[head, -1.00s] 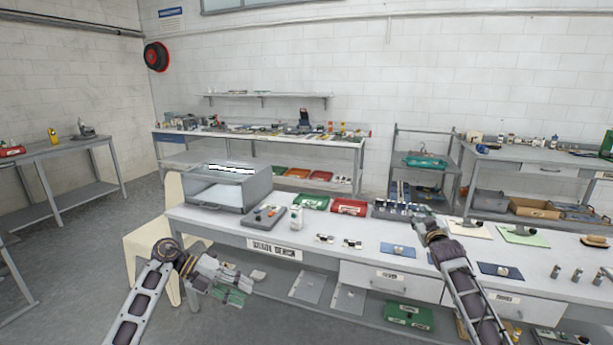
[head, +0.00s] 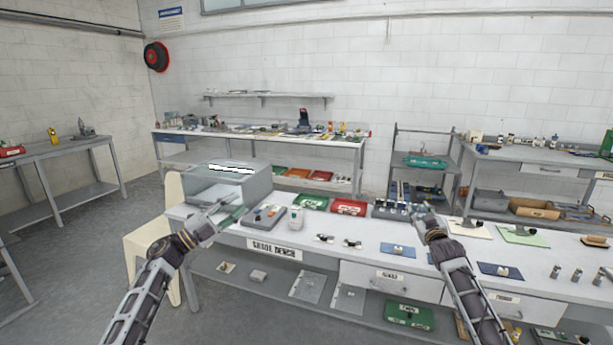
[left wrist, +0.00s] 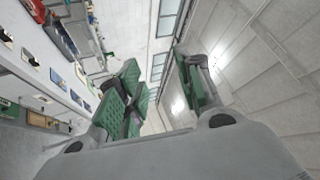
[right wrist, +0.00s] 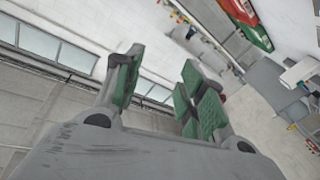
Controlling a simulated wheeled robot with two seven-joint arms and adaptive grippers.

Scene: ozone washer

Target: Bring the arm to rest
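My right gripper (head: 420,212) is above the middle of the bench, near the dark tray of small parts. In the right wrist view its green-padded fingers (right wrist: 160,85) are also apart and empty.
Open floor lies left.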

